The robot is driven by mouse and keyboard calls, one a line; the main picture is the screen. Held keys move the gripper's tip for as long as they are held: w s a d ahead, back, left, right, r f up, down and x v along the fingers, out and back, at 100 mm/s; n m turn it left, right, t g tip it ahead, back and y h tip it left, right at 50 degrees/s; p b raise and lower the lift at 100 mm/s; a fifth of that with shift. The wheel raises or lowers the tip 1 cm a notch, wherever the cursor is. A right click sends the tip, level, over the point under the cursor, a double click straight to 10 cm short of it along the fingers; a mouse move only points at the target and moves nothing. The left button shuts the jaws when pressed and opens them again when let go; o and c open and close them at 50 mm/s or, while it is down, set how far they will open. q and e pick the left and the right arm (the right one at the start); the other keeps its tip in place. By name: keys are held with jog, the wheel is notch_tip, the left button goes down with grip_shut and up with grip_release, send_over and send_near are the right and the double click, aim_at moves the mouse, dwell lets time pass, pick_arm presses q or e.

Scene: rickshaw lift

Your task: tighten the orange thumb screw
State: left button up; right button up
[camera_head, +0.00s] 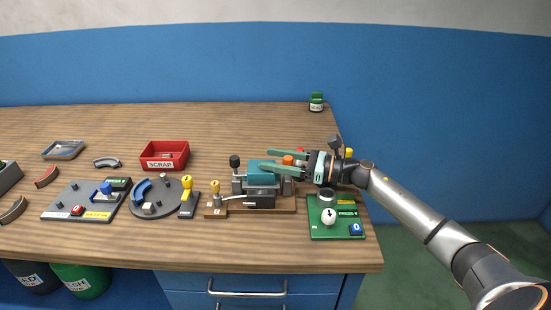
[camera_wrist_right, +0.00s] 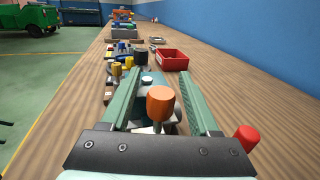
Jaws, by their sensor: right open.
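The orange thumb screw (camera_head: 288,160) stands on the right part of a grey and teal clamp fixture (camera_head: 262,190) on a wooden base. In the right wrist view the orange thumb screw (camera_wrist_right: 160,103) is upright between the two green fingers, with a gap on each side. My right gripper (camera_head: 269,160) comes in from the right, with its long fingers spread and reaching past the screw over the fixture. It shows as open in the wrist view (camera_wrist_right: 158,74). The screw's lower part is hidden. My left gripper is not in view.
A black knob (camera_head: 235,161) and a brass knob (camera_head: 215,187) rise at the fixture's left. A green board (camera_head: 324,231) with a white knob is in front of my wrist. A round grey plate (camera_head: 150,210) and red scrap bin (camera_head: 164,163) lie left. Bare table lies behind.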

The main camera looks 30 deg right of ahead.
grip_shut()
dwell(0.5)
